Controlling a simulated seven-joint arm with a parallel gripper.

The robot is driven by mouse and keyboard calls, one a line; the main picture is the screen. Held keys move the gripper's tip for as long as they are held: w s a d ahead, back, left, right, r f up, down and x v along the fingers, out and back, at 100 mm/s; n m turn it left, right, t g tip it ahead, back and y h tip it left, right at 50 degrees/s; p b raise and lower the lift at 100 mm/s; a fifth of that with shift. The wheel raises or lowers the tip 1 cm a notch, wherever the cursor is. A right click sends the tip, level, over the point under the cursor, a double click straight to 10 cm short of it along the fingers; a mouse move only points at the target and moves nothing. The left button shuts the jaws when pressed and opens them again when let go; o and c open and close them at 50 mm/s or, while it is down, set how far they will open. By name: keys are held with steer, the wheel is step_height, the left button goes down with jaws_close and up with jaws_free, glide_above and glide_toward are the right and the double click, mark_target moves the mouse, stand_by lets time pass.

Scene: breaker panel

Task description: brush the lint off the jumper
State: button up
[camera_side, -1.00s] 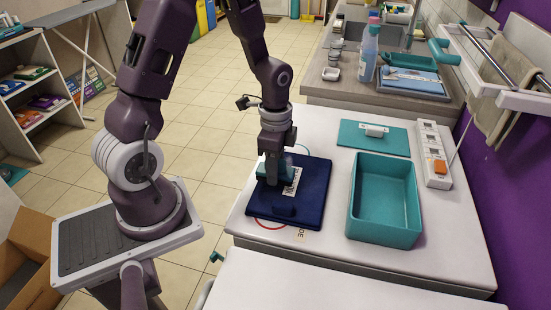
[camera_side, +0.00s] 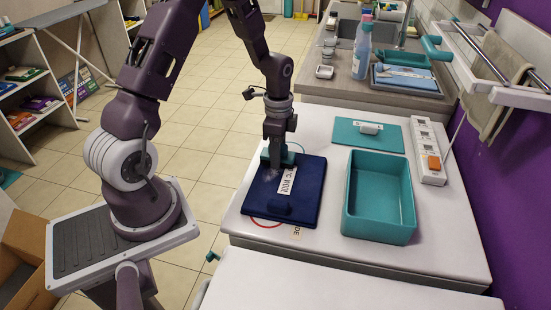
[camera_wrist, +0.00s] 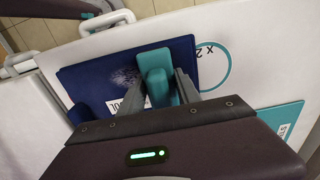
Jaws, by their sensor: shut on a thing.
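The jumper (camera_side: 305,200) is a folded dark blue cloth lying flat on the white worktop; it also shows in the wrist view (camera_wrist: 88,88). A white lettered label (camera_side: 287,180) lies on it. A pale patch of lint (camera_wrist: 126,76) shows on the cloth beside the brush, and faintly in the side view (camera_side: 271,175). My gripper (camera_side: 277,160) is shut on a teal brush (camera_wrist: 158,80) over the jumper's far part. I cannot tell whether the brush touches the cloth. A dark blue lump (camera_side: 282,205) sits on the jumper's near part.
An empty-looking teal tray (camera_side: 378,238) stands right of the jumper. Behind it lies a teal mat (camera_side: 350,140) with a small white block (camera_side: 371,128). A white power strip (camera_side: 428,150) with an orange switch lies at the right. The worktop's front strip is clear.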

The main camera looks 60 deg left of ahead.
mark_target(270, 182)
steer(key=shift+w+a, duration=1.35)
steer(key=shift+s+d, duration=4.1)
step_height(270, 182, up, 8)
steer(key=shift+r, duration=0.15)
steer(key=shift+f, duration=0.35)
